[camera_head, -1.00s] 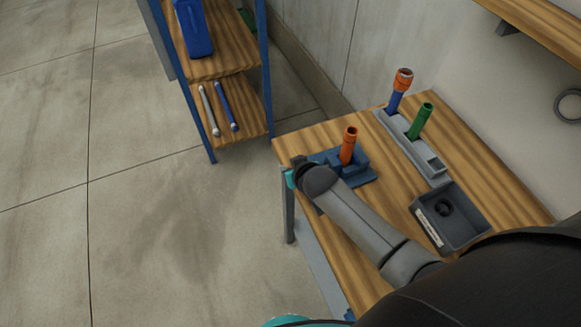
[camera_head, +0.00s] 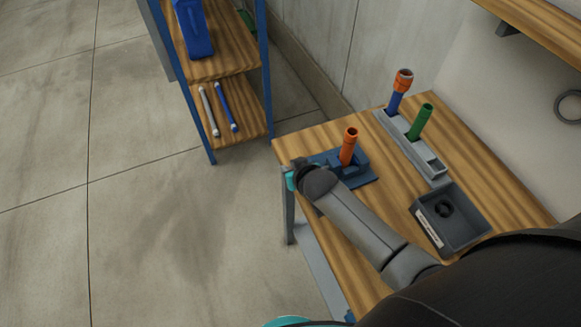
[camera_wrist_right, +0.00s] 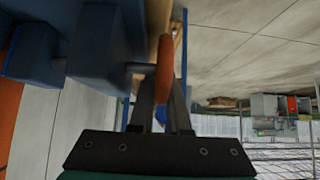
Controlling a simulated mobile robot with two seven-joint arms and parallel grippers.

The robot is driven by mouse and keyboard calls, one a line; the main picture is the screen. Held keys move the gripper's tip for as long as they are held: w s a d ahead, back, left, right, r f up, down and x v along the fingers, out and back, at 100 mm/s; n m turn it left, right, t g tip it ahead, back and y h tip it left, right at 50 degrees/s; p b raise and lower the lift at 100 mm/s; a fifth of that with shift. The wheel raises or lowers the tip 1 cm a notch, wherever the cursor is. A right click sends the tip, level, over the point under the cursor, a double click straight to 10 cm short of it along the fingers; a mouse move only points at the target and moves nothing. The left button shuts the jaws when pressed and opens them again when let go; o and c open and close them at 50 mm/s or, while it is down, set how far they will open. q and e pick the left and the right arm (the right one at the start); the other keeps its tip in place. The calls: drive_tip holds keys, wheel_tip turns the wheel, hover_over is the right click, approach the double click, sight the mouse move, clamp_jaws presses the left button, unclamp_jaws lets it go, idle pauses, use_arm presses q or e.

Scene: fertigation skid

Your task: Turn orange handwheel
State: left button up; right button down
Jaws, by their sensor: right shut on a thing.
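The orange handwheel (camera_wrist_right: 166,62) shows nearly edge-on in the right wrist view, on a short grey shaft that comes out of a blue body (camera_wrist_right: 95,50). My right gripper (camera_wrist_right: 163,88) is shut on the handwheel's rim, with its two dark fingers to either side. My right wrist hides the handwheel and most of the right gripper there. My left gripper is not in view.
The wooden bench (camera_head: 465,145) also bears a grey rack (camera_head: 437,172) with blue-orange and green tubes, and a dark tray (camera_head: 470,225) holding a black ring. A blue-framed shelf (camera_head: 245,105) stands behind at left. The floor at left is clear.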

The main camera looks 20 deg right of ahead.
drive_tip(key=shift+s+t+b, duration=0.2)
drive_tip(key=shift+t+b, duration=0.65)
drive_tip(key=shift+t, duration=0.15)
drive_tip(key=t+b, duration=0.2)
drive_tip(key=shift+s+r+b, duration=0.1)
drive_tip(key=shift+r+b, duration=0.15)
drive_tip(key=shift+b, duration=0.05)
drive_tip(key=shift+s+r+t+b, duration=0.1)
drive_tip(key=shift+r+t+b, duration=0.2)
drive_tip(key=shift+t+b, duration=0.4)
drive_tip(key=shift+r, duration=0.1)
drive_tip(key=c, duration=1.2)
unclamp_jaws()
drive_tip(key=shift+o, duration=0.2)
drive_tip(key=p+v, duration=0.2)
drive_tip(key=v, duration=1.3)
drive_tip(key=shift+s, duration=0.1)
